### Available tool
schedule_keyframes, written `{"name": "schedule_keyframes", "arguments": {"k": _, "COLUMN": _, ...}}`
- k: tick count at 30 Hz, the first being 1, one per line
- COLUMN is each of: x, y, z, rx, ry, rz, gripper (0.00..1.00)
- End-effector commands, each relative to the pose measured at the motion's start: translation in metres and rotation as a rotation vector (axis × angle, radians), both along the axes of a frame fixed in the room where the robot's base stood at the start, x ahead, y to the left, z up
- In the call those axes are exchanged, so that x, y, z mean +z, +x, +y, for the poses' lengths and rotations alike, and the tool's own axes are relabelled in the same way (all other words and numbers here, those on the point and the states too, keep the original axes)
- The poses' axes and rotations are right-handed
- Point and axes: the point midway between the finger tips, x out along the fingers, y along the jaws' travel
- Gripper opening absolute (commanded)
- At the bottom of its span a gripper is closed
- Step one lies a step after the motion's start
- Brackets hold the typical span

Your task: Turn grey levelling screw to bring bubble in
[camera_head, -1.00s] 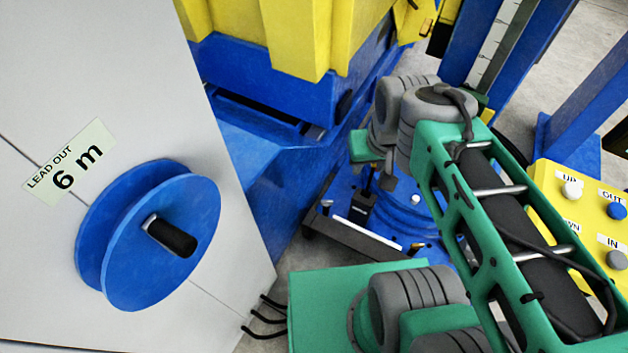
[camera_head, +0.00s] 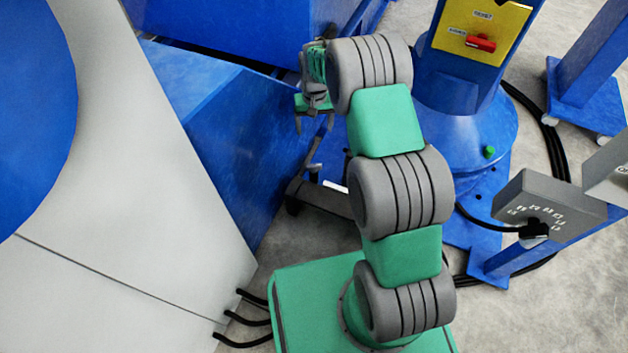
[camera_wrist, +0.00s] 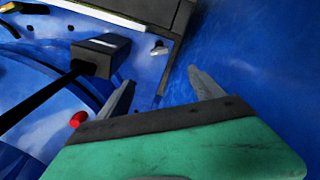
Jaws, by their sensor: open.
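A small pale grey knob-like piece (camera_wrist: 158,48) lies beyond the fingers, near a dark bar. I cannot tell whether it is the grey levelling screw. I cannot make out a bubble or vial in either view.
A dark box (camera_wrist: 100,54) with a black rod and a red knob (camera_wrist: 76,119) lie left of the fingers. A blue column (camera_head: 465,75) with a yellow panel (camera_head: 482,30) stands right of my arm. A grey dial box (camera_head: 548,208) is at the right. Black cables cross the floor.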

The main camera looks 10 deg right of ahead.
Motion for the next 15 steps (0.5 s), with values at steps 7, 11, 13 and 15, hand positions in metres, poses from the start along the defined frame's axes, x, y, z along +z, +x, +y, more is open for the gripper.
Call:
{"name": "schedule_keyframes", "arguments": {"k": 7, "x": -0.146, "y": 0.013, "z": -0.001, "rx": -0.018, "ry": 0.0, "rz": 0.038, "gripper": 0.76}}
{"name": "schedule_keyframes", "arguments": {"k": 11, "x": -0.161, "y": 0.012, "z": -0.002, "rx": -0.02, "ry": 0.0, "rz": 0.041, "gripper": 0.76}}
{"name": "schedule_keyframes", "arguments": {"k": 13, "x": -0.173, "y": 0.011, "z": -0.002, "rx": -0.019, "ry": 0.0, "rz": 0.043, "gripper": 0.76}}
{"name": "schedule_keyframes", "arguments": {"k": 15, "x": -0.189, "y": 0.011, "z": -0.002, "rx": -0.019, "ry": 0.001, "rz": 0.045, "gripper": 0.76}}
